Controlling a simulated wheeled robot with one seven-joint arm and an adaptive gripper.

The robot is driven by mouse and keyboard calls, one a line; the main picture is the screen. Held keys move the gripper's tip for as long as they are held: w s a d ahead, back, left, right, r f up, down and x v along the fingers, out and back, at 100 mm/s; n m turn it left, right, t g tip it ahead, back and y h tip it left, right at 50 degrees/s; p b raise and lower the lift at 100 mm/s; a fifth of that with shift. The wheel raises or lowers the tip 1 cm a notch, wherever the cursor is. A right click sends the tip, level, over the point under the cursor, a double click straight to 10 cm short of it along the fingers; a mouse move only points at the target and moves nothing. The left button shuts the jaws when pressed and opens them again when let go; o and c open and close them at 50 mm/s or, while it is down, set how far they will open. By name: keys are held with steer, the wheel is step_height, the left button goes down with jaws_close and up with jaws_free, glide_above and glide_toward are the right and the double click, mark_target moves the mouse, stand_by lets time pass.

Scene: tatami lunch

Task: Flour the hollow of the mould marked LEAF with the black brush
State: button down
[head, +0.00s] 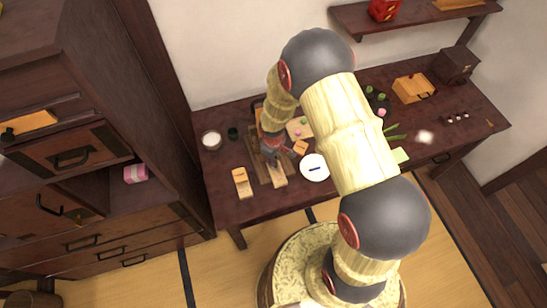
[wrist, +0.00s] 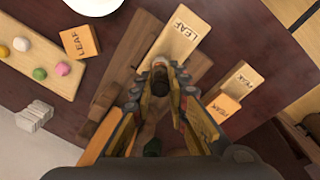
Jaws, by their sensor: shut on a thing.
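The pale wooden mould marked LEAF (wrist: 178,38) lies in the upper middle of the wrist view, and in the head view (head: 279,179) just in front of my gripper (head: 272,152). Its label faces up; its hollow is not clearly seen. My gripper (wrist: 162,92) is shut on a slim dark object, seemingly the black brush (wrist: 160,77), at the mould's near end. The fingers hide most of it. I cannot tell whether its tip touches the mould. A smaller orange block (wrist: 79,40) also marked LEAF lies left of the mould.
A second mould (head: 242,183) and orange block (wrist: 222,107) lie beside it. A white plate (head: 314,174), a bowl of white powder (head: 211,140), a dark cup (head: 233,132) and a board of sweets (wrist: 36,57) surround my gripper. Bare tabletop lies in front left.

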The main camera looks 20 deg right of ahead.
steer(key=shift+w+d, duration=0.15)
steer(key=shift+d, duration=0.05)
stand_by(0.3)
steer(key=shift+a, duration=0.4)
steer(key=shift+w+d, duration=0.2)
steer(key=shift+s, duration=0.45)
steer(key=shift+w, duration=0.25)
stand_by(0.4)
steer(key=shift+r, duration=0.2)
steer(key=shift+r+p, duration=2.95)
steer(key=shift+r, duration=0.9)
